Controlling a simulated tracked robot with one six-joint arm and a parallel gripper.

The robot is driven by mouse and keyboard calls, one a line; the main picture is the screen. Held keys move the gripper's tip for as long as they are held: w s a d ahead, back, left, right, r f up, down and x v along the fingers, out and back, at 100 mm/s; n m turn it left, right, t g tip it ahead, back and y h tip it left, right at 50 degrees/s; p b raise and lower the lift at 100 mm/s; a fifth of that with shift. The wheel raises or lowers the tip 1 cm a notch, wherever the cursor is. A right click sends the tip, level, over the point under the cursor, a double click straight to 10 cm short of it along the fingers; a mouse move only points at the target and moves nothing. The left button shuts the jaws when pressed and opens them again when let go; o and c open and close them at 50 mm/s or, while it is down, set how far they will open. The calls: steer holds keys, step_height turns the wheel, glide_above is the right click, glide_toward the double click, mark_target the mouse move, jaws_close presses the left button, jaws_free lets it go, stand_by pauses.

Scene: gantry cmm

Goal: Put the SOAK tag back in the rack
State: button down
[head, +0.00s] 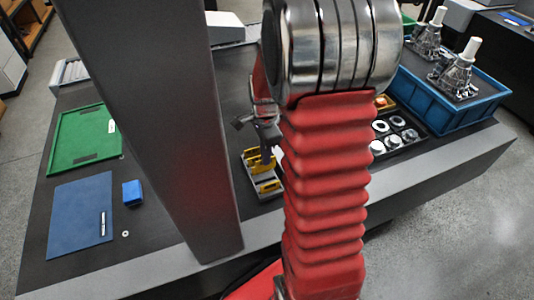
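My gripper (265,150) is small and dark in the head view, partly hidden behind my red arm sleeve. It hangs over a grey tray-like holder (265,192) with yellow pieces (262,163) in it, which may be the rack. I cannot tell whether the gripper touches a yellow piece or whether its fingers are open. No lettering is readable, so I cannot tell which piece is the SOAK tag. A small white label-like piece (112,126) lies at the right edge of the green tray (68,140).
A grey column (165,130) blocks the middle left. A blue mat (75,225) with a pen-like item (102,223), a blue block (132,193) and a small ring (125,233) lie left. Right are a parts tray (395,138) and a blue crate (465,108) carrying metal fixtures.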

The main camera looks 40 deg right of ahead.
mark_target(265, 170)
steer(key=shift+f, duration=0.15)
steer(key=shift+f, duration=0.95)
steer(key=shift+f, duration=0.2)
steer(key=shift+w+f, duration=0.1)
steer(key=shift+f, duration=0.7)
steer(key=shift+f, duration=1.9)
stand_by(1.9)
steer(key=c, duration=2.5)
jaws_free()
steer(key=o, duration=0.6)
